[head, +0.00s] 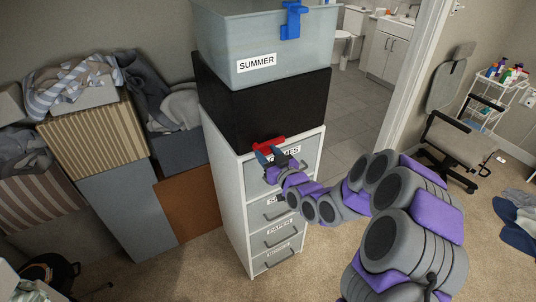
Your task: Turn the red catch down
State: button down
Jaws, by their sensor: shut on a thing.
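The red catch (267,142) is at the top front edge of the white drawer cabinet (228,170), just below the black box (265,105). My gripper (268,156) reaches it from the lower right and is shut on the catch. The purple and grey links of my arm come in from the right and cover part of the top drawer and its label. The fingertips are small here, and the exact grip on the catch is partly hidden.
A grey bin labelled SUMMER (225,55) with a blue clip (291,20) stands on the black box. Striped boxes (95,135) and piled clothes crowd the left. An office chair (455,135) stands at right. Carpet is clear around the cabinet's front.

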jog(key=shift+m, duration=0.3)
jog(key=m+p, duration=0.3)
jog(key=shift+d+f, duration=0.1)
jog(key=shift+s+a+f+m+p, duration=0.1)
jog(key=shift+f+m+p, duration=0.2)
jog(key=shift+m, duration=2.05)
jog(key=shift+a+f+m+p, duration=0.1)
jog(key=shift+f+m+p, duration=0.15)
jog(key=shift+m, duration=2.15)
jog(key=shift+s+a+f+m+p, duration=0.1)
jog(key=shift+f+m+p, duration=0.15)
jog(key=shift+m, duration=2.1)
jog(key=shift+f, duration=0.1)
jog(key=c, duration=0.5)
grip_release()
jog(key=shift+w, duration=0.1)
